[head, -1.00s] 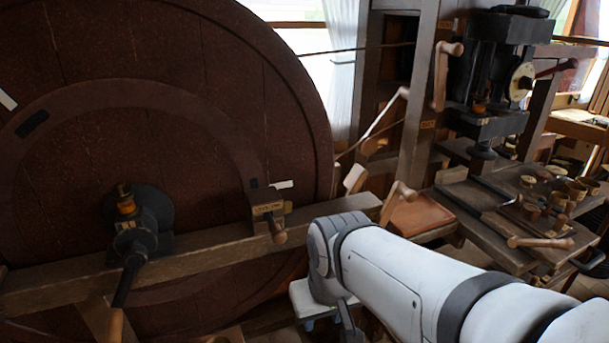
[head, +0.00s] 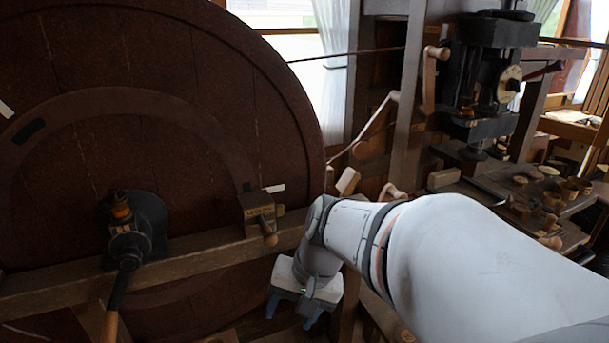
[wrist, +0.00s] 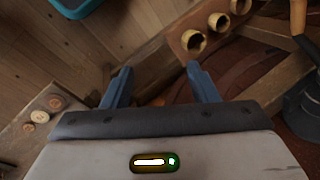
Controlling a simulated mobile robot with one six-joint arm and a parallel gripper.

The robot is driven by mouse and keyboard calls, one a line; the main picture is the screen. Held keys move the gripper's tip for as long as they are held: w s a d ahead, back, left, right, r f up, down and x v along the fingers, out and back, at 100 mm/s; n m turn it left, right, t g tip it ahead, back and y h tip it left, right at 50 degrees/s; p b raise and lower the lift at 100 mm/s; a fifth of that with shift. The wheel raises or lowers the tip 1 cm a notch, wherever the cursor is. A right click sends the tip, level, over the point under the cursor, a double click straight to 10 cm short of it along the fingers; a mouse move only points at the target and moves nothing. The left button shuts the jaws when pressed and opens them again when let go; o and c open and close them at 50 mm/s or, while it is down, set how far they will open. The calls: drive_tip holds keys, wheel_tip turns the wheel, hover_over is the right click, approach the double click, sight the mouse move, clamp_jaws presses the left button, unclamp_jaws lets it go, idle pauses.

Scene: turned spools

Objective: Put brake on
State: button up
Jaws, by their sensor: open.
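No part is plainly marked as the brake in these views. A small wooden block with a turned peg handle (head: 262,215) sits on the beam in front of the big dark wheel (head: 190,150). Left of it, a black crank hub (head: 125,230) carries a long wood-handled lever (head: 116,295) slanting down. My gripper (head: 292,312) hangs below and slightly right of the block, fingers pointing down, apart from it. In the wrist view my gripper (wrist: 159,70) has its blue fingers spread, with nothing between them.
The beam (head: 190,258) crosses the wheel's face. A tall wooden post with levers (head: 430,80) and a black press (head: 495,75) stand right. The wrist view shows a rack with several round rings (wrist: 195,42), a board with discs (wrist: 40,112) and a blue container (wrist: 80,6).

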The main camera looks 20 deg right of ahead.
drive_tip(key=w+d+r+m+t+y, duration=0.2)
drive_tip(key=w+d+m+t+y, duration=0.35)
drive_tip(key=w+d+m, duration=0.5)
drive_tip(key=m+t+h+p, duration=0.3)
drive_tip(key=m+t+h, duration=0.65)
drive_tip(key=m, duration=0.85)
approach(396, 194)
drive_tip(key=shift+t+y, duration=0.6)
drive_tip(key=shift+t, duration=0.1)
drive_tip(key=w, duration=0.3)
drive_tip(key=w+d+f, duration=0.1)
drive_tip(key=w, duration=0.3)
drive_tip(key=w+f, duration=0.1)
drive_tip(key=w, duration=0.2)
drive_tip(key=shift+w+d+f, duration=0.1)
drive_tip(key=shift+w+d, duration=0.3)
drive_tip(key=shift+w, duration=0.2)
drive_tip(key=shift+c, duration=0.4)
clamp_jaws()
